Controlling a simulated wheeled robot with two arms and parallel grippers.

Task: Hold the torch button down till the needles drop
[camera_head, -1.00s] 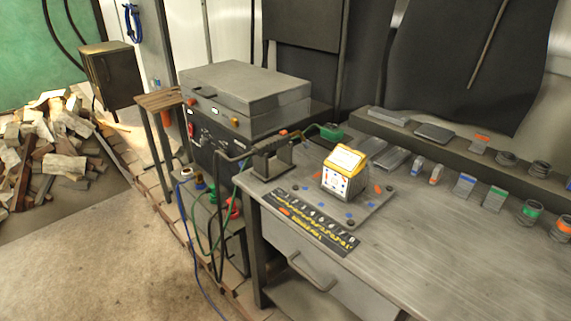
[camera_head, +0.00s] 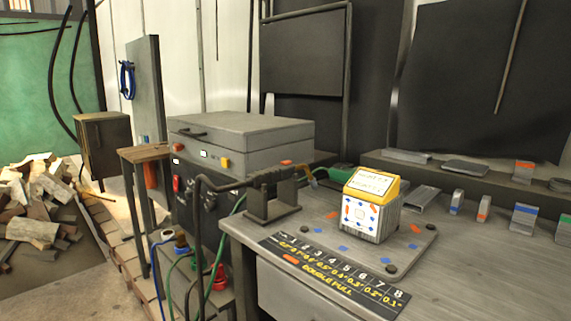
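The welding torch (camera_head: 270,180) lies in a dark bracket (camera_head: 273,207) at the left end of the workbench, and its black cable loops down off the bench's left side. Its button cannot be made out. The grey welding machine (camera_head: 243,140) stands behind and left of the bench, with small white, yellow and red parts on its front. No needles can be made out on it. A yellow-topped box (camera_head: 370,205) with a printed face stands on a grey plate on the bench. Neither of my grippers is in view.
A black strip with numbers (camera_head: 330,275) lies along the bench's front edge. Small tools and marked blocks (camera_head: 524,218) line the back right. A small wooden stand (camera_head: 146,153) is left of the machine.

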